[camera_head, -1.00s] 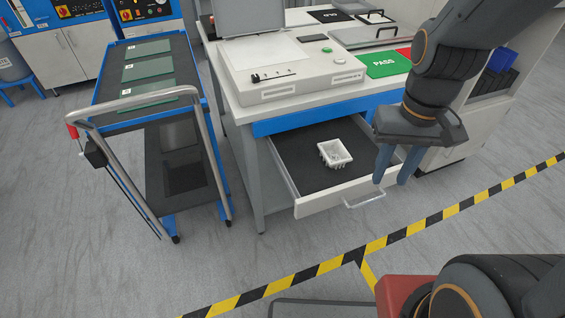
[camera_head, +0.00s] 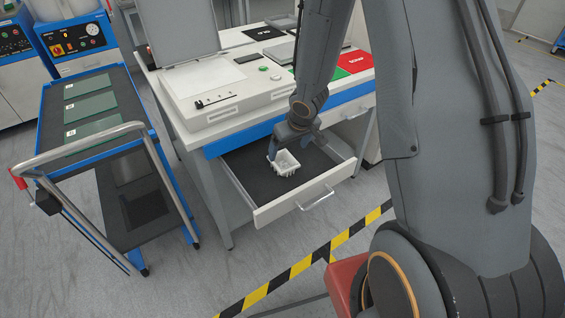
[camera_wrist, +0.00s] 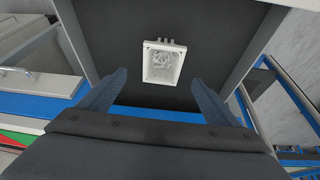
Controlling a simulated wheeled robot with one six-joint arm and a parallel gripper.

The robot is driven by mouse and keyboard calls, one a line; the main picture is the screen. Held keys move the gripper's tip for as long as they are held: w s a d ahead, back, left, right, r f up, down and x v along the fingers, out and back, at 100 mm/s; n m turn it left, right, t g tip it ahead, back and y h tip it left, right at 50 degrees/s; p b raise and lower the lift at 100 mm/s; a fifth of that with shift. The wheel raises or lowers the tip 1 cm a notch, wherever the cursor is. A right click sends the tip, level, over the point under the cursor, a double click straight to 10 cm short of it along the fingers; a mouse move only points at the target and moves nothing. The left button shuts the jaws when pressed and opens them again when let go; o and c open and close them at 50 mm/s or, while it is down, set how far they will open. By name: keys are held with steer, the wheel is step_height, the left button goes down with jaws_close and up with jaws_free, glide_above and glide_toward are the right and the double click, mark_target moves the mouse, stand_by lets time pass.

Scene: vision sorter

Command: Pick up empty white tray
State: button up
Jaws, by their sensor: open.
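A small white tray (camera_head: 287,166) lies in the open drawer, on its dark lining (camera_head: 250,180). In the wrist view the tray (camera_wrist: 148,64) is upright, with a mottled pale interior; I cannot tell whether that is contents or its moulded floor. My gripper (camera_head: 295,146) hangs over the drawer, just above and behind the tray, and partly covers its far side in the head view. In the wrist view its two fingers (camera_wrist: 160,76) are spread wide and empty. The tray shows between and beyond the fingertips, with no visible contact.
The drawer front (camera_head: 290,200) with its handle and the side walls bound the space around the tray. The bench top with its white device (camera_head: 215,90) stands behind. A blue trolley (camera_head: 100,130) with green plates stands at the left.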

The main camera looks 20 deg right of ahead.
mark_target(281, 165)
steer(key=b+x, duration=0.1)
steer(key=x, duration=0.8)
steer(key=shift+s+a+f+b, duration=0.15)
steer(key=shift+s+b, duration=0.05)
steer(key=shift+b, duration=0.2)
steer(key=c, duration=1.2)
steer(key=shift+o, duration=0.2)
